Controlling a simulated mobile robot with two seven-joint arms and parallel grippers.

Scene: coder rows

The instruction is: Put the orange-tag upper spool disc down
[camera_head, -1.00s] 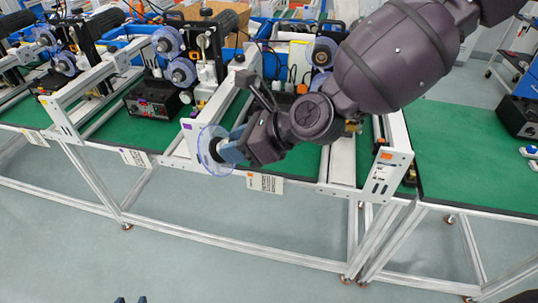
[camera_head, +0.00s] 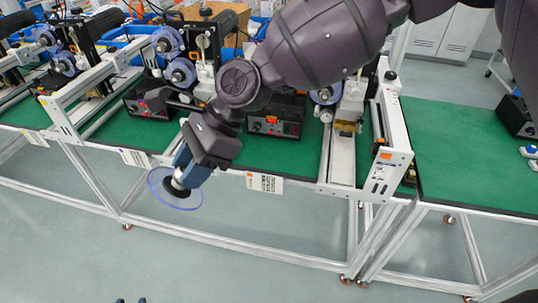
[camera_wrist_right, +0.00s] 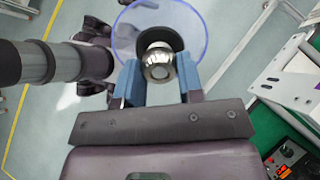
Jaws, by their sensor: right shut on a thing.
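My right gripper (camera_head: 184,172) is shut on a clear, blue-tinted spool disc (camera_head: 190,203) with a black hub. It holds the disc in the air in front of the bench's front rail, above the grey floor. The disc lies nearly flat and slightly tilted in the head view. In the right wrist view the blue fingers (camera_wrist_right: 160,85) grip a shiny metal knob at the hub, and the clear disc (camera_wrist_right: 195,22) shows beyond it. No tag colour can be read on the held disc. My left gripper is not in view.
An orange-tagged machine frame (camera_head: 390,150) stands right of the arm, with a black control box (camera_head: 275,117) on the green bench top (camera_head: 300,152). Other machines with blue-rimmed spools (camera_head: 168,41) stand at left. Green surface at right (camera_head: 450,140) is largely clear.

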